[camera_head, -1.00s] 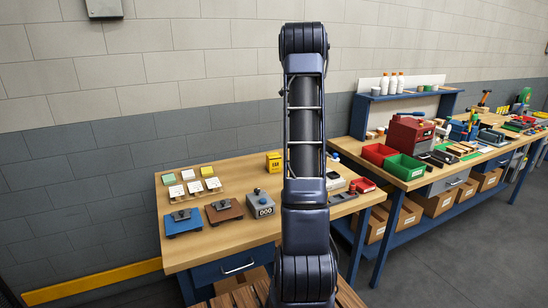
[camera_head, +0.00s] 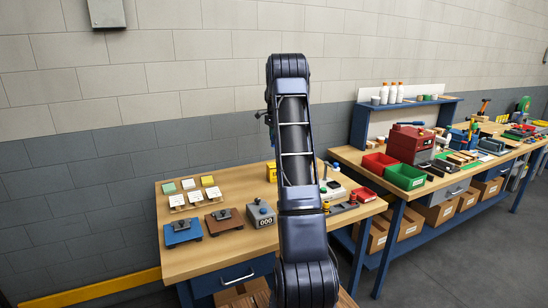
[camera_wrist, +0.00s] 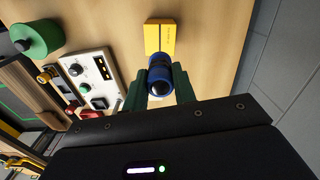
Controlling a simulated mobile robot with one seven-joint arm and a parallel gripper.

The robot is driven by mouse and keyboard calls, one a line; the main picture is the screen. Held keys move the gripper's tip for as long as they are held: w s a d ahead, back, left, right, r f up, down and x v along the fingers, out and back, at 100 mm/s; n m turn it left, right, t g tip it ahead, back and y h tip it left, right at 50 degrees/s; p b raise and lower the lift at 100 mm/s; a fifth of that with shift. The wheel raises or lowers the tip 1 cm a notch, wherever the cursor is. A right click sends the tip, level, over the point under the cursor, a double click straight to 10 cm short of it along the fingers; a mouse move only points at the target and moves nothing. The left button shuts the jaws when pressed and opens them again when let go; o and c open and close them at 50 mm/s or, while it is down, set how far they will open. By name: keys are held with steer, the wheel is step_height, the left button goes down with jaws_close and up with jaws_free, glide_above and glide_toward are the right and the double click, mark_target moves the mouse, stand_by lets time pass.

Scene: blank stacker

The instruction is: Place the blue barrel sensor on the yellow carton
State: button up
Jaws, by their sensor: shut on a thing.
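The blue barrel sensor (camera_wrist: 159,73) is a short blue cylinder with a dark round end, held between the green fingers of my gripper (camera_wrist: 160,88) in the wrist view. My gripper is shut on it. The yellow carton (camera_wrist: 161,36) lies just beyond the sensor in that view, and the sensor overlaps its near end. I cannot tell whether they touch. In the head view only a sliver of the yellow carton (camera_head: 271,171) shows beside my arm.
A white control panel (camera_wrist: 72,66) with knobs and a green round object (camera_wrist: 38,36) are left of the gripper in the wrist view. A grey counter box (camera_head: 262,214) and blue and brown fixtures stand on the wooden bench (camera_head: 215,257). Bare wood surrounds the carton's right side.

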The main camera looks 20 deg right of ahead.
step_height(320, 180, down, 10)
steer(key=shift+f, duration=0.15)
stand_by(0.4)
steer(key=o, duration=1)
steer(key=shift+f, duration=0.15)
